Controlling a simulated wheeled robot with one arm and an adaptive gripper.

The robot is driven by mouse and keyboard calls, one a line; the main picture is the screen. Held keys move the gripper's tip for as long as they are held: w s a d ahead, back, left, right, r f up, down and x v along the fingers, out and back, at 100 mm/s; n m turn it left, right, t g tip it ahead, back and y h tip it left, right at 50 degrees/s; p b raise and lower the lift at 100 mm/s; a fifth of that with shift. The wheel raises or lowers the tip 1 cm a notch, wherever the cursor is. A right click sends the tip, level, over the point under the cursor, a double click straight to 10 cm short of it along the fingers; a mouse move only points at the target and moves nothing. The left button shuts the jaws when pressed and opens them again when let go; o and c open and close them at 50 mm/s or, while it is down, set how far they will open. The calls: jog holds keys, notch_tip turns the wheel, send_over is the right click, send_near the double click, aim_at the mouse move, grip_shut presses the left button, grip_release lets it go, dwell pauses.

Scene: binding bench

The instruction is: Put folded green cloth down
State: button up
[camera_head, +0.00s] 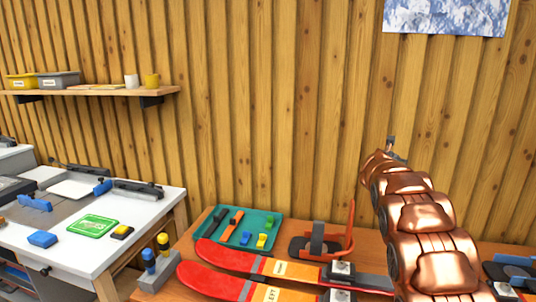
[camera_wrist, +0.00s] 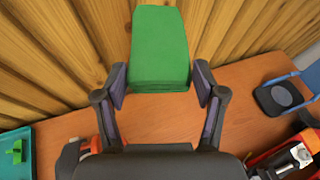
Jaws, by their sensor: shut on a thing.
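In the wrist view, a folded green cloth (camera_wrist: 160,50) is between the two fingers of my gripper (camera_wrist: 160,88). The gripper is shut on its near end, and the cloth sticks out beyond the fingertips, in front of the wood wall. It appears to be above the brown bench top (camera_wrist: 253,82). In the head view, my copper-coloured arm reaches up at the right. The cloth and fingers are hidden behind the arm there.
A teal tray (camera_head: 212,238) with small tools and clips sits at the bench's back left; its edge also shows in the wrist view (camera_wrist: 22,168). Red skis (camera_head: 232,256) lie in front. A black-and-orange binding (camera_head: 318,243) stands right of the tray. A blue-backed binding (camera_wrist: 282,93) sits right.

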jog(key=s+a+f+n+t+y, duration=0.15)
jog(key=s+a+n+y, duration=0.3)
jog(key=a, duration=0.75)
jog(key=s+a+f+n+t+y, duration=0.1)
jog(key=s+a+f+n+y, duration=0.3)
jog(key=a, duration=0.9)
notch_tip(320, 180, down, 11)
jog(key=s+m+b, duration=0.1)
jog(key=b, duration=1.2)
notch_tip(320, 180, up, 19)
jog(key=p, duration=1.9)
jog(key=s+f+m+h, duration=0.2)
jog(key=s+m+h, duration=0.1)
jog(key=s, duration=0.8)
jog(key=shift+f+m+h, duration=0.25)
jog(key=shift+m+h, duration=0.1)
jog(key=shift+h, duration=0.4)
jog(key=shift+w+g, duration=0.1)
jog(key=shift+g, duration=0.15)
jog(key=shift+a, duration=0.15)
